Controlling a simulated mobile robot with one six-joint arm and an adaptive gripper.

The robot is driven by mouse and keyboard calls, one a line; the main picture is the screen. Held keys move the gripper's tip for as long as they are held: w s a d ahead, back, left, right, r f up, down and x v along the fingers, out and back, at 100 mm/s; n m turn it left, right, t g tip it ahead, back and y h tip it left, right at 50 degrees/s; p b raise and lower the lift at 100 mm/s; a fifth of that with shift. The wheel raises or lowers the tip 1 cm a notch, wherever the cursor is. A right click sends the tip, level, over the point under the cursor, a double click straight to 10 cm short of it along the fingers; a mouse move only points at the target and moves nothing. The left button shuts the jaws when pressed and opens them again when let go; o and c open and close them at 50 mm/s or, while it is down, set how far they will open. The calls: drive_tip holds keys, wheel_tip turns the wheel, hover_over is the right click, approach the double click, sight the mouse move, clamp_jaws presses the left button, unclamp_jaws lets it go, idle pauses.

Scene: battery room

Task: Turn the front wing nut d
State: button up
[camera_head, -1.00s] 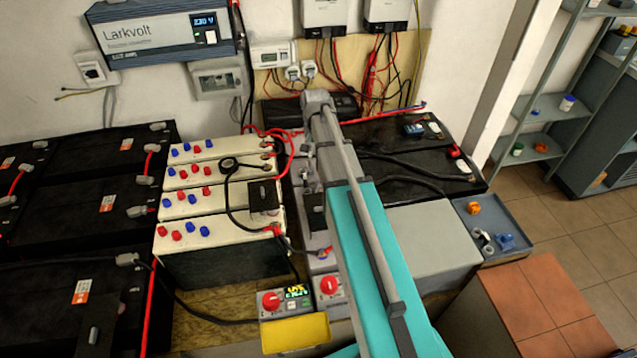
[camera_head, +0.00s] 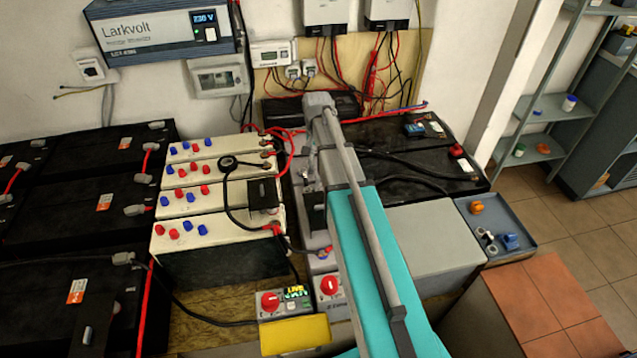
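No wing nut can be made out for certain; any at the front battery terminals is too small or hidden behind my arm. White-topped batteries (camera_head: 190,256) with red and blue caps stand left of my arm, black cables running over them. A red cable end (camera_head: 274,230) sits at the front battery's right corner. My wrist hangs over the gap between the two groups. A dark part there may be my gripper (camera_head: 314,212); its fingers and any contact are not clear.
A blue tray (camera_head: 524,241) with small parts lies right, beside a grey box (camera_head: 437,242). Black batteries (camera_head: 62,220) fill the left. Wired units hang behind.

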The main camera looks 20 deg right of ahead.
sight(318, 181)
drive_tip(key=shift+f+b, duration=5.4)
drive_tip(key=shift+f, duration=0.3)
clamp_jaws()
drive_tip(key=shift+d, duration=0.2)
drive_tip(key=shift+a, duration=0.15)
